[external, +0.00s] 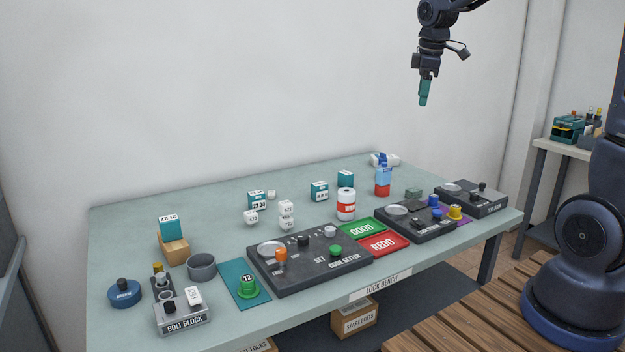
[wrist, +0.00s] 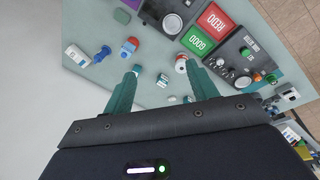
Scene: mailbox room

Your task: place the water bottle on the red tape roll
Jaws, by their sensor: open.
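At the back right of the bench, a light blue upright item (external: 383,175) has a red part (external: 383,189) at its foot. In the wrist view the red and blue item (wrist: 130,45) is near the top, left of centre. It is too small to tell which part is the water bottle and which the red tape roll. A darker blue piece (wrist: 103,53) shows beside it, near a white block (wrist: 77,56). My gripper (external: 423,103) hangs high above the bench, pointing down. In the wrist view its green fingers (wrist: 162,70) are apart with nothing between them.
Green GOOD (external: 362,230) and red REDO (external: 384,244) pads lie in front. The wall is close behind the bench.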

